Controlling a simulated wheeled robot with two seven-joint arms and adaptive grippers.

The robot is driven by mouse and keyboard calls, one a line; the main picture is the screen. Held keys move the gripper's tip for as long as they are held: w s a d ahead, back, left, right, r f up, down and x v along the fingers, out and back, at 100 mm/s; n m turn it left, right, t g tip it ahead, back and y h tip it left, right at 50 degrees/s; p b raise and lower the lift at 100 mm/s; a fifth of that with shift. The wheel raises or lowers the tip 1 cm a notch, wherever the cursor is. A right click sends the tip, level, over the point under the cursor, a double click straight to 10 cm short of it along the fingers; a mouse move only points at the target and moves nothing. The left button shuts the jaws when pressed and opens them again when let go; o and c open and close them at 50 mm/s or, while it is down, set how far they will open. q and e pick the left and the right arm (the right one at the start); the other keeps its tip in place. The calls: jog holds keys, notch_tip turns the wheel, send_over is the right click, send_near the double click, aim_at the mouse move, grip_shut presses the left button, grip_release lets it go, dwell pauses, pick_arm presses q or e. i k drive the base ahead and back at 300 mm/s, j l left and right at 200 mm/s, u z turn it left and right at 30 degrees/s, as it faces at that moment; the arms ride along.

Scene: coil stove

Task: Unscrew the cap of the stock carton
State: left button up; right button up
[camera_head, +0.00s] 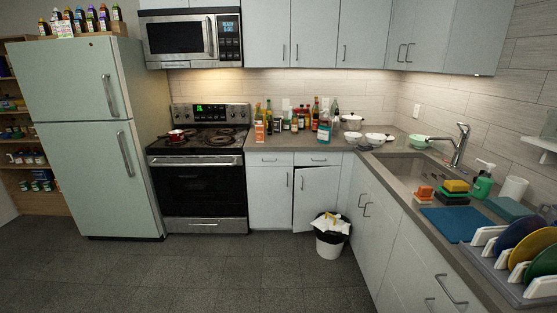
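A small upright orange and pale box (259,132) stands at the left end of the back counter, just right of the stove. It looks like the stock carton, but it is too small to read a label or make out its cap. Several bottles stand close behind it and to its right. Neither of my grippers is in view, so no hold on anything shows.
The coil stove (198,140) with a red pot (177,135) is left of the box. Bowls (352,138) and the sink (405,172) lie to the right. A lower cabinet door (316,199) stands ajar beside a bin (329,243). The floor in front is clear.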

aim_at(259, 128)
jog(key=i, duration=2.4)
jog(key=i+u, duration=0.2)
jog(key=i, duration=0.25)
jog(key=i+l+u, duration=0.25)
jog(key=i, duration=0.2)
jog(key=i+l+u, duration=0.2)
jog(key=i, duration=0.3)
